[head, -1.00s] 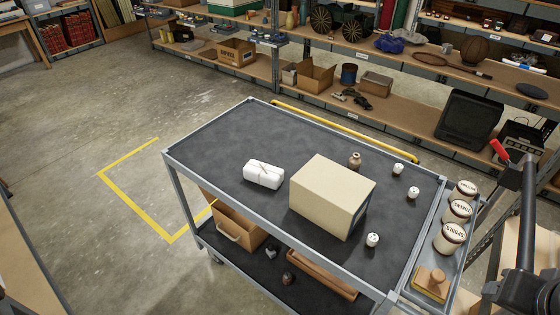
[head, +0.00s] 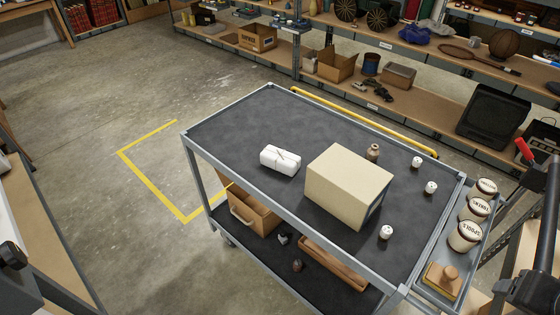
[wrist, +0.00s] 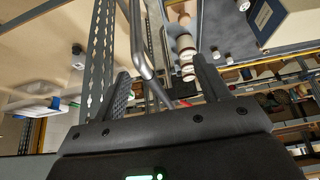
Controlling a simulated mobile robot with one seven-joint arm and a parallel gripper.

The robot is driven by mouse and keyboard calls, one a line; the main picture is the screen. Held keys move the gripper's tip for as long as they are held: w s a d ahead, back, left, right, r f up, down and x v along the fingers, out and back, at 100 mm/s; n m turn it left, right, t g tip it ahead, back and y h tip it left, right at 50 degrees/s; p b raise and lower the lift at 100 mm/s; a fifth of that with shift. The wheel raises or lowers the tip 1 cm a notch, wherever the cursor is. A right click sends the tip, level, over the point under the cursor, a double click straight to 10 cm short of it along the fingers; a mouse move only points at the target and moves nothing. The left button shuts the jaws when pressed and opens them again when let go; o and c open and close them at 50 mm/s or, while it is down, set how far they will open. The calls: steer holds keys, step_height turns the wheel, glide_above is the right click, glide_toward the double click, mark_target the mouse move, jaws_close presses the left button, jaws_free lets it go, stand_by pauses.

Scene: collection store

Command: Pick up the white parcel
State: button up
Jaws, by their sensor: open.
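The white parcel (head: 280,160) lies on the dark top of the grey cart (head: 240,128), left of a larger cream box (head: 348,186). A string seems to cross its top. A gap separates the parcel from the box. My gripper (wrist: 160,90) shows in the wrist view with its two dark fingers spread apart and nothing between them. The parcel cannot be made out in the wrist view. In the head view I cannot make out my gripper's fingers near the parcel.
A small brown bottle (head: 373,152) and white knobbed pieces (head: 386,232) stand around the cream box. Labelled jars (head: 470,232) stand in the cart's right-hand tray. A yellow bar (head: 360,120) runs along the far edge. The cart top left of the parcel is clear.

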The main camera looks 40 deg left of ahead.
steer(key=shift+o, duration=1.3)
steer(key=shift+w, duration=0.1)
